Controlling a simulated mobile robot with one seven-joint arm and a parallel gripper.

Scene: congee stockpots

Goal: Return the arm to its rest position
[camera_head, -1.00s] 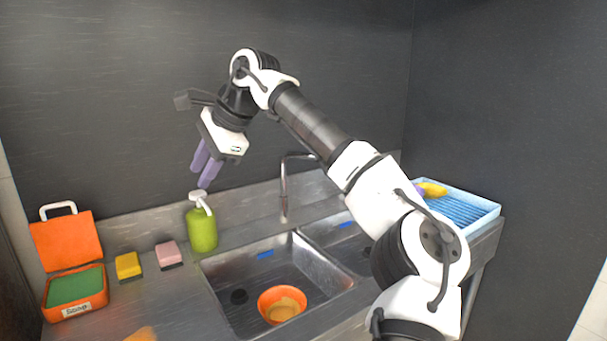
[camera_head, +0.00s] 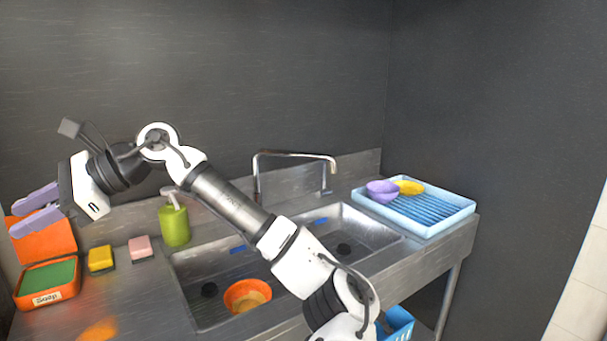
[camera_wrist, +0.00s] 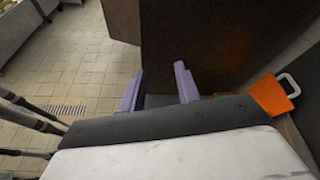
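My gripper (camera_head: 37,209) is at the far left in the head view, raised above the left end of the counter and pointing left. Its two purple fingers are apart with nothing between them. In the wrist view the fingers (camera_wrist: 158,90) also stand apart and empty, with a dark brown panel and tiled floor beyond. My arm reaches from the lower right across the front of the sink, bent at the elbow.
An orange soap box (camera_head: 48,284), yellow sponge (camera_head: 101,258), pink sponge (camera_head: 140,247) and green soap bottle (camera_head: 174,226) stand on the left counter. An orange bowl (camera_head: 247,295) lies in the sink (camera_head: 190,262). A blue rack (camera_head: 440,222) holds purple (camera_head: 382,191) and yellow bowls (camera_head: 410,187).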

